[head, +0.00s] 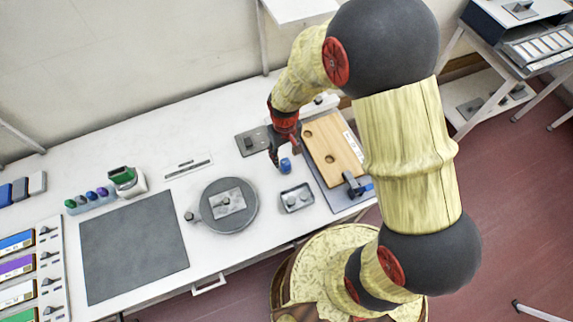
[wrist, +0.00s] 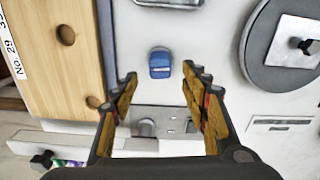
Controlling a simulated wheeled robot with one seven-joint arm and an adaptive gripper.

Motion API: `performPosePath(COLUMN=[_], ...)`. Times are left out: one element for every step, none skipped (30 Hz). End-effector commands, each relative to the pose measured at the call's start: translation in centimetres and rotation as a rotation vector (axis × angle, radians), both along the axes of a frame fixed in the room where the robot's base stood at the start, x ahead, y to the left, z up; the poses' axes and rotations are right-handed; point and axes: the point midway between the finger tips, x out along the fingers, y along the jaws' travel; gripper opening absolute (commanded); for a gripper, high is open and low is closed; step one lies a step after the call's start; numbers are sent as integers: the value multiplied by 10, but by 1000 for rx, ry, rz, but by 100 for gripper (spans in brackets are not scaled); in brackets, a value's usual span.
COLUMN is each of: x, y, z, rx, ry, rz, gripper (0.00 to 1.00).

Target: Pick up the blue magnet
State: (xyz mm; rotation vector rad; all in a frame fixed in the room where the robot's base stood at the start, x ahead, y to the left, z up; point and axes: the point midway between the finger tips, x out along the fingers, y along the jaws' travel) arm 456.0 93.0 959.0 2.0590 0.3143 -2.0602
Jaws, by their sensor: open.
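The blue magnet (head: 285,166) is a small blue block on the white bench, just below my gripper (head: 281,154) in the head view. In the wrist view the blue magnet (wrist: 160,65) lies centred between and slightly beyond the fingertips of my gripper (wrist: 160,75). The fingers are spread apart on either side, with clear space between each finger and the block. Nothing is held. The gap in height between the fingertips and the magnet is hard to judge.
A small metal tray (head: 296,199) sits in front. A round grey plate (head: 240,216) is to the left. A grey metal plate (head: 250,142) lies behind.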

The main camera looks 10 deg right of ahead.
Motion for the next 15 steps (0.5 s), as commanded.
performPosePath(x=[-2, -3, -4, -4, -5, -6, -5, -5, -5, -5, -5, -4, -4, -4, -4], y=[-1, -1, -2, -2, -3, -3, -3, -3, -3, -3, -3, -2, -2, -2, -2], z=[-7, -11, -17, -21, -26, -31, -35, -39, -42, -45, -46, -48, -48, -49, -48], rx=[-1, -1, -1, -1, -1, -1, -1, -1, -1, -1, -1, 0, 0, 0, 0], ry=[3, 4, 4, 4, 4, 4, 3, 3, 3, 2, 2, 1, 1, 0, 0], rz=[0, 0, 0, 0, 0, 0, 0, 0, 0, 0, 0, 0, 0, 0, 0], gripper=[45, 45, 45, 45, 45, 45, 45, 45, 45, 45, 45, 45, 45, 45, 45])
